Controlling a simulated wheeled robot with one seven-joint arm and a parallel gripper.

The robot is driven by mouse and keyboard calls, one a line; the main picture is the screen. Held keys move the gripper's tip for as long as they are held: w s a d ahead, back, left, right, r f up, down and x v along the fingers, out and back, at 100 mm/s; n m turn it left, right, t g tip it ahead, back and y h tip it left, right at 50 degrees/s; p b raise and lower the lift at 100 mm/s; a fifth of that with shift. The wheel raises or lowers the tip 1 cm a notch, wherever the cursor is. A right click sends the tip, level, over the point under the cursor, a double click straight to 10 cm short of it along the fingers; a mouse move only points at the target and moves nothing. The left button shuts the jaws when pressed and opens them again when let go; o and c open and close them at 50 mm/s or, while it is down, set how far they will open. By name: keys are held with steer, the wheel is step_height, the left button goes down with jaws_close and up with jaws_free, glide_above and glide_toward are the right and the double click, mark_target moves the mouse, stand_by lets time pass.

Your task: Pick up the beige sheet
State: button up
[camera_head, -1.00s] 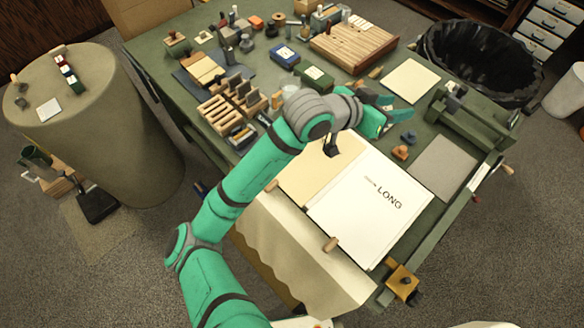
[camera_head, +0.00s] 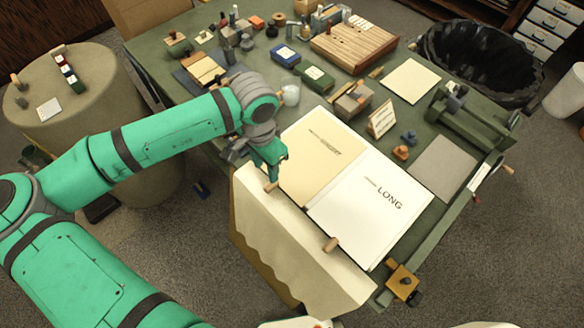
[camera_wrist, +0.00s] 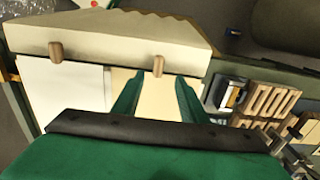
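A beige panel (camera_head: 308,172) with dark lettering lies flat on the green table, beside a white panel (camera_head: 352,225) marked LONG. A smaller cream sheet (camera_head: 411,80) lies flat toward the back right. I cannot tell for sure which one is the beige sheet. My gripper (camera_head: 271,176) is at the beige panel's left corner, by a wooden peg (camera_head: 272,187). In the wrist view my gripper (camera_wrist: 159,76) is open and empty, with the beige panel (camera_wrist: 155,100) showing between its fingers and a peg (camera_wrist: 157,66) near the tips.
A pale drape (camera_head: 285,235) hangs over the table's front edge. A grey sheet (camera_head: 443,168) lies at the right. An upright card (camera_head: 382,119), small figures (camera_head: 401,153) and a slatted wooden board (camera_head: 352,45) stand behind the panels. A black bin (camera_head: 470,65) is beyond the table.

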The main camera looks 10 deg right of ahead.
mark_target(268, 187)
step_height(268, 187, down, 4)
steer(key=shift+d+r, duration=0.1)
steer(key=f, duration=0.5)
steer(key=shift+s+a, duration=0.25)
steer(key=shift+s, duration=0.05)
steer(key=shift+f, duration=0.6)
steer(key=shift+w, duration=0.1)
jaws_close()
